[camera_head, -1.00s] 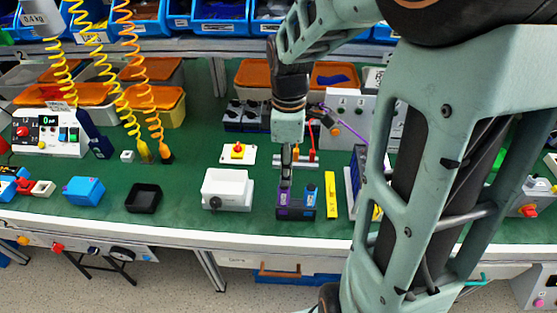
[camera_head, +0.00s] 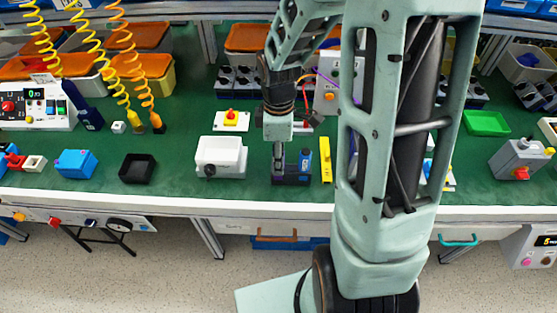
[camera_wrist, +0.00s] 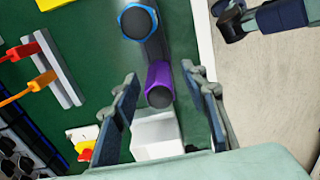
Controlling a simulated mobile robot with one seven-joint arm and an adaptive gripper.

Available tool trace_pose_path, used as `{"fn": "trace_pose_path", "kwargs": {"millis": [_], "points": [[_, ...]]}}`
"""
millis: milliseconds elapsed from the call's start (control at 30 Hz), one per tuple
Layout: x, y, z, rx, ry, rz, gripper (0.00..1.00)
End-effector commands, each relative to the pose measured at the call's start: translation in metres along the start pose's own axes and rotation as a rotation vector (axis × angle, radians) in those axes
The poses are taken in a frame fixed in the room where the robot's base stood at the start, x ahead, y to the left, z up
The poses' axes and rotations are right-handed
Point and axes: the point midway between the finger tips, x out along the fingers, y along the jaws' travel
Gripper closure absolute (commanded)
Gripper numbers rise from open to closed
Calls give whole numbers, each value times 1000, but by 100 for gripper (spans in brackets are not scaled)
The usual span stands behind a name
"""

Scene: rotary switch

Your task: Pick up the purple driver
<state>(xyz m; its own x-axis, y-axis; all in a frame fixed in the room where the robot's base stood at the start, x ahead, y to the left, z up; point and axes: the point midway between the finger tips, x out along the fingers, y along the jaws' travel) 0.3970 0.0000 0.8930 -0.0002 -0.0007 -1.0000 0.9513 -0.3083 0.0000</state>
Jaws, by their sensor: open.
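The purple driver (camera_wrist: 161,84) stands between the two fingers of my gripper (camera_wrist: 160,72) in the wrist view, seen from its handle end. The fingers are open, with a visible gap on each side of the handle. In the head view my gripper (camera_head: 278,168) points down at the left part of a small dark holder (camera_head: 297,181) and hides the purple driver there. A blue driver (camera_head: 305,160) stands upright in the holder's right part. The blue driver also shows in the wrist view (camera_wrist: 138,22), beyond the purple one.
A white box (camera_head: 220,157) stands just left of the holder, and a yellow bar (camera_head: 325,160) lies just right of it. A black tray (camera_head: 137,168) and blue box (camera_head: 76,163) are farther left.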

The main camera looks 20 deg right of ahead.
Motion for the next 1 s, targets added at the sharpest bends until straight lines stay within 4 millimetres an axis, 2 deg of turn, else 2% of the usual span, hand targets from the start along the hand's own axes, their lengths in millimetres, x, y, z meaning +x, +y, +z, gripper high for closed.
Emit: {"fn": "trace_pose_path", "kwargs": {"millis": [67, 400, 667, 767, 867, 1000], "points": [[0, 0, 0, 0, 0, 0, 62], [0, 0, 0, 0, 0, 0, 99], [-1, 0, 0, 0, 0, 1, 100], [-7, 1, 0, 1, 1, 4, 100], [-22, 1, 0, 3, 2, 5, 100], [-51, 2, 0, 2, 2, 8, 100]]}}
